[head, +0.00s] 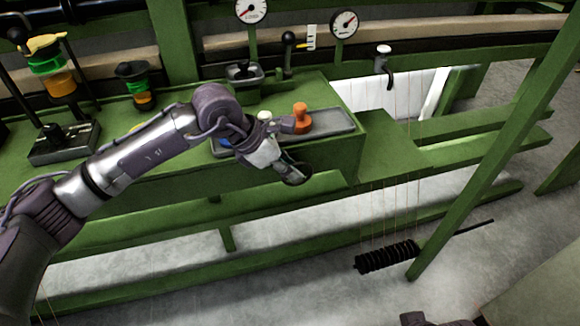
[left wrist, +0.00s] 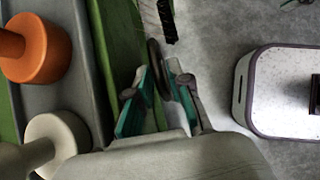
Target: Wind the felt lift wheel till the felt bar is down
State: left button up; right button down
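My left gripper (head: 292,172) reaches over the front edge of the green bench from the left. A dark wheel (head: 296,176), seemingly the felt lift wheel, is at its fingertips. In the left wrist view the wheel (left wrist: 155,54) shows nearly edge-on. The teal-padded fingers of my left gripper (left wrist: 159,68) close in on both sides of its rim. The lower part of the wheel is hidden between the fingers. I cannot tell surely which part is the felt bar; a white panel (head: 385,88) stands upright behind the bench end.
A grey tray (head: 335,127) beside the gripper holds an orange knobbed piece (head: 301,118) and a white one (head: 264,116). A black ribbed roller (head: 387,257) hangs low under thin threads. Two gauges stand at the back. A green slanted post (head: 480,165) rises at the right.

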pick_arm(q)
jog(key=v, duration=1.2)
